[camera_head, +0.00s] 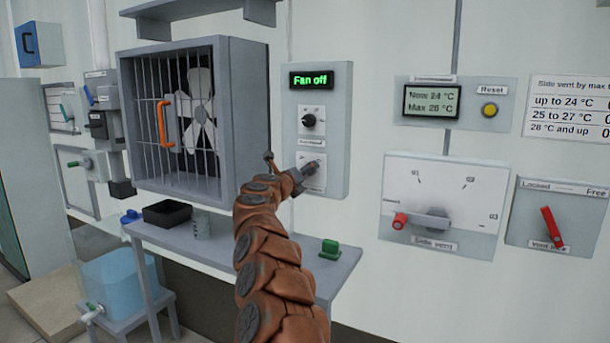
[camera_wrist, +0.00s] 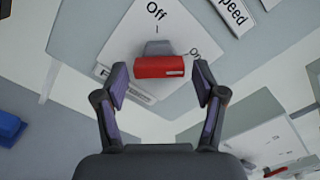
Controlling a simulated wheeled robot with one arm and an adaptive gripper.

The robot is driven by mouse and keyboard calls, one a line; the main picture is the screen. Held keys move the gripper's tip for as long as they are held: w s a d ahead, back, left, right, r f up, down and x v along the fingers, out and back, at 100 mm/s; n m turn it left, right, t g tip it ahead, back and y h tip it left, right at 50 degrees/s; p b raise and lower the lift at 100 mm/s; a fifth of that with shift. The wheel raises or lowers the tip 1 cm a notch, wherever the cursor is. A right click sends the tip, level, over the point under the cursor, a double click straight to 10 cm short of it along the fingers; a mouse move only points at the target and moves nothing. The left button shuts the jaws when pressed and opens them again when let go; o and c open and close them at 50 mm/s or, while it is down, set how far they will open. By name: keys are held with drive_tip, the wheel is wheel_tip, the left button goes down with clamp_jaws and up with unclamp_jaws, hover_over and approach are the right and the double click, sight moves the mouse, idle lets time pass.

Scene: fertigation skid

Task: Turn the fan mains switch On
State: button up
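The fan mains switch plate (camera_head: 302,158) is the lower white plate on the grey fan panel, partly hidden by my gripper. In the wrist view the switch's red handle (camera_wrist: 160,67) stands out on a grey base (camera_wrist: 158,47). "Off" is printed above it and "On" to its right; the base lines up with the Off mark. My gripper (camera_head: 306,173) is at the switch. In the wrist view its fingers (camera_wrist: 160,80) are open, one beside each end of the handle, with gaps visible. The panel display (camera_head: 311,79) reads "Fan off" in green.
A black speed knob (camera_head: 309,120) sits just above the switch. The caged fan (camera_head: 190,120) with an orange handle is at left. A grey shelf (camera_head: 260,255) below holds a black tray (camera_head: 167,213) and a green block (camera_head: 330,249). The side vent panel (camera_head: 440,190) is at right.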

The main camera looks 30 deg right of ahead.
drive_tip(key=shift+o, duration=0.3)
drive_tip(key=shift+a, duration=0.1)
drive_tip(key=v, duration=1.2)
idle(0.6)
idle(0.4)
